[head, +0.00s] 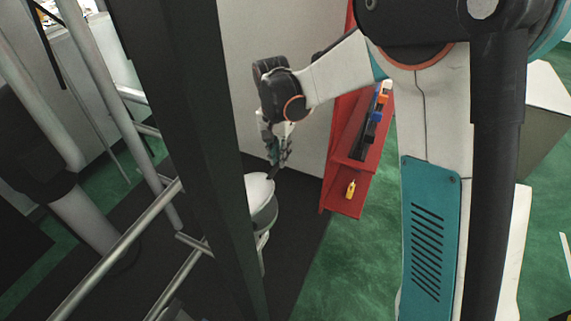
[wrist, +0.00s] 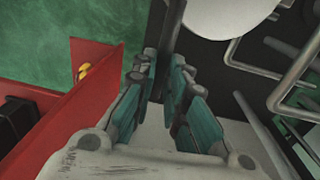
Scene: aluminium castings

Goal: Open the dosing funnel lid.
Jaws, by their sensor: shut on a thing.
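The dosing funnel (head: 264,217) is a grey round bowl, partly hidden behind a dark upright post in the head view. Its pale round lid (head: 257,188) lies over the top; I cannot tell whether there is a gap under it. The lid also shows at the top of the wrist view (wrist: 228,14). My gripper (head: 279,163) points down at the lid's far edge. In the wrist view its teal-padded fingers (wrist: 163,68) are close together around a narrow dark part, seemingly the lid's handle. The grip point itself is mostly hidden by the fingers.
A red shelf (head: 345,204) stands right of the gripper, with a yellow bottle (head: 351,189) and dark items on it. The dark post (head: 190,130) and metal rails (head: 120,245) stand left. Bent metal bars (wrist: 285,85) lie right of the fingers.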

